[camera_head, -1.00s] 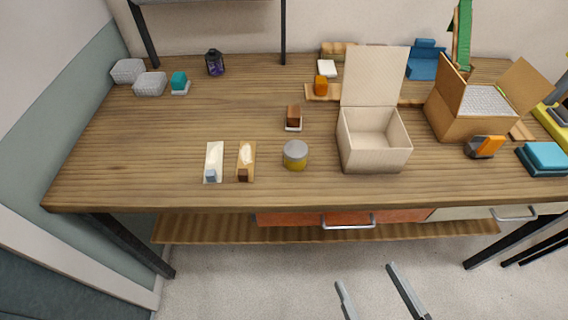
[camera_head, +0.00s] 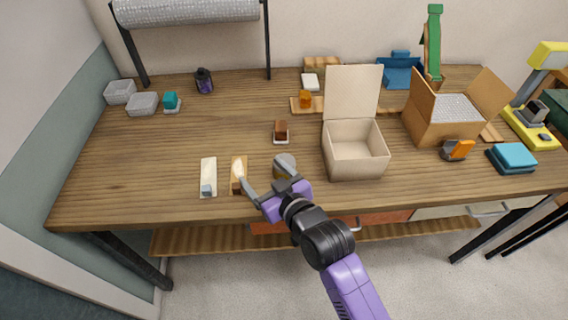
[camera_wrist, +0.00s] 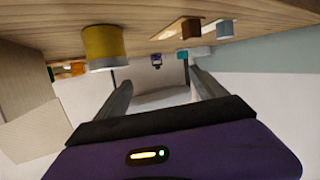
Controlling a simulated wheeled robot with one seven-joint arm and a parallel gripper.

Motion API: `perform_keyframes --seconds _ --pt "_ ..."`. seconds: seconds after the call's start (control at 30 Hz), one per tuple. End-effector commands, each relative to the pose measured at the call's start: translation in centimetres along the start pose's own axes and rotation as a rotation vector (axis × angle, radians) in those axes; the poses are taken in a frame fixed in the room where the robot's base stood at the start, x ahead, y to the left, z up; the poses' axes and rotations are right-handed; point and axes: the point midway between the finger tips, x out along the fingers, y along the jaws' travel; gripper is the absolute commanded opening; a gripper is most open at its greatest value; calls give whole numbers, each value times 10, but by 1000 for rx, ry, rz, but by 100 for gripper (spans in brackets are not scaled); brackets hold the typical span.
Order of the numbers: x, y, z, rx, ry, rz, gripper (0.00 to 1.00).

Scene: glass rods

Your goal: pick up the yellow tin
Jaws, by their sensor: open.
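The yellow tin (camera_head: 284,160) stands on the wooden table near its front edge, left of the open cream box. Its grey lid shows in the head view, and my gripper hides much of its lower part. My gripper (camera_head: 264,174) is open and empty at the table's front edge, with one finger overlapping the tin in the picture. In the wrist view, which shows the table at the top, the tin (camera_wrist: 104,47) is at the upper left, outside the gap between the fingers of my gripper (camera_wrist: 158,76). I cannot tell whether a finger touches it.
Two small trays, one white (camera_head: 208,177) and one wooden (camera_head: 239,168), lie left of the tin. The open cream box (camera_head: 357,165) stands close on its right. A brown block (camera_head: 281,130) sits behind it. The table's left middle is clear.

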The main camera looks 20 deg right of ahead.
Motion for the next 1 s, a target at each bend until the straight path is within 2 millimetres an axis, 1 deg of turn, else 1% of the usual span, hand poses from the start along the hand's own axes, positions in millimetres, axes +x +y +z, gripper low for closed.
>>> perform_keyframes --seconds 0.03,0.2,0.3,0.4,0.5,0.57,0.6,0.67,0.73,0.8,0.9,1.0 --pt "17 3 -15 -32 -22 -16 81" --pt "65 6 -40 -157 -146 -89 81" --pt "86 11 -52 -245 -242 -136 81" --pt "101 19 -62 -344 -354 -189 81" --pt "107 31 -68 -452 -492 -251 81" --pt "106 40 -71 -519 -589 -296 81" --pt "101 47 -71 -565 -661 -331 81" --pt "91 56 -69 -626 -766 -390 81" --pt "76 66 -65 -684 -880 -459 81" --pt "59 72 -60 -727 -976 -530 81" --pt "38 76 -51 -765 -1075 -614 81" --pt "25 78 -46 -784 -1128 -669 81"
